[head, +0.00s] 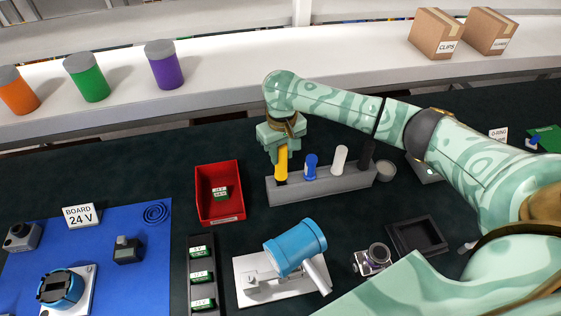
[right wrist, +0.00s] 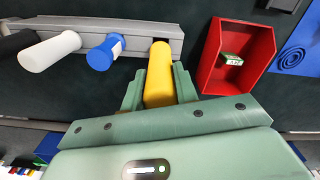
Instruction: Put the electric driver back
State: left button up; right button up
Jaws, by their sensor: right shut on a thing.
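My right gripper (head: 281,150) is shut on a yellow tool (head: 282,164), which looks like the electric driver. The tool is roughly upright at the left end of the grey rack (head: 330,187), with its dark lower end at the leftmost slot. In the right wrist view the yellow tool (right wrist: 159,75) lies between the fingers (right wrist: 158,92), and a dark square opening of the rack (right wrist: 136,37) shows beside its far end. I cannot tell how deep its tip sits. My left gripper is not in view.
A blue-handled tool (head: 310,167), a white one (head: 339,159) and a black one (head: 366,155) stand in the rack. A red bin (head: 203,207) is close on its left. A blue cylinder on a fixture (head: 295,247) stands in front. A small round dish (head: 386,170) is right of the rack.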

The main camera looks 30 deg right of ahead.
notch_tip(320, 180, down, 2)
jog(key=shift+f+b, duration=0.1)
jog(key=shift+b, duration=0.2)
pick_arm(q)
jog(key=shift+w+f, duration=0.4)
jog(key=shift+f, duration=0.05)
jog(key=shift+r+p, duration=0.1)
jog(key=shift+p, duration=0.2)
pick_arm(e)
jog(key=o, duration=1)
jog(key=shift+s+f, duration=0.1)
jog(key=shift+o, duration=0.2)
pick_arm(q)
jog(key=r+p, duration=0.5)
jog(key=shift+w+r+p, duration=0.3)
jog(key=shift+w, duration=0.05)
pick_arm(e)
notch_tip(320, 180, up, 12)
jog(key=shift+r, duration=0.2)
